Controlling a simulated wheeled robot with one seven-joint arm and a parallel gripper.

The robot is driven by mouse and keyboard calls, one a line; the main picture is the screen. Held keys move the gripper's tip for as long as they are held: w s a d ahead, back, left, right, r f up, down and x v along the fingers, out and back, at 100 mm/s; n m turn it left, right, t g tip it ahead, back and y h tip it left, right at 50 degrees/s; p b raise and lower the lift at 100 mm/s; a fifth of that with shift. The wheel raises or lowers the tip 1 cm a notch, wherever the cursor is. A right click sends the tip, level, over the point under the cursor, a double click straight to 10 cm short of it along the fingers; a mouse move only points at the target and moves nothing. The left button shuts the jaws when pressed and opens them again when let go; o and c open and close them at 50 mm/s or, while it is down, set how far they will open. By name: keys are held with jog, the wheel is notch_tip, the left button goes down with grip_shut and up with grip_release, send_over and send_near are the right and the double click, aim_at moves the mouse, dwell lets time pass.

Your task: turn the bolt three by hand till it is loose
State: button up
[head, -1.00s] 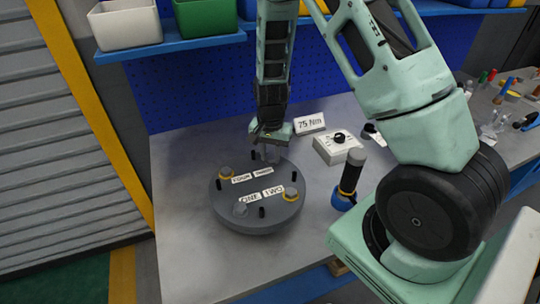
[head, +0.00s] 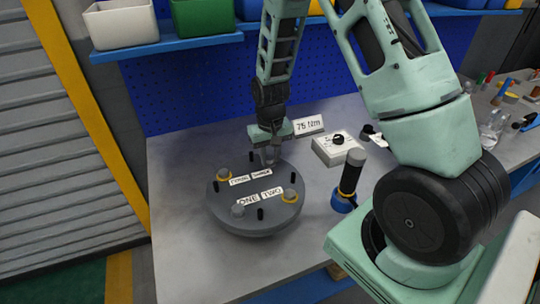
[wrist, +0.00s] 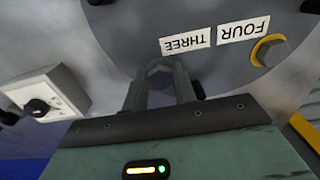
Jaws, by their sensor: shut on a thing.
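The grey round flange (head: 222,212) lies on the table with labelled bolts around its top. My gripper (head: 270,157) points down at its far edge, and in the wrist view my gripper (wrist: 160,82) is shut on bolt three. The grey head of bolt three (wrist: 160,68) shows between the two fingertips, beside the THREE label (wrist: 185,43). Bolt four (wrist: 268,50) has a yellow ring and sits by the FOUR label.
Short black pins (head: 261,214) stand up from the flange between the bolts. A white box with a black knob (head: 338,146) and a 75 Nm sign (head: 308,125) stand to the right. A black tool with a blue base (head: 344,202) stands upright nearby. The front left table is clear.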

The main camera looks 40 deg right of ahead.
aim_at(270, 159)
jog(key=shift+s+f, duration=0.1)
dwell(0.3)
jog(key=o, duration=1)
jog(key=shift+r, duration=0.5)
notch_tip(270, 159, up, 16)
jog(key=b, duration=0.1)
jog(key=shift+r+b, duration=0.25)
jog(key=shift+b, duration=0.05)
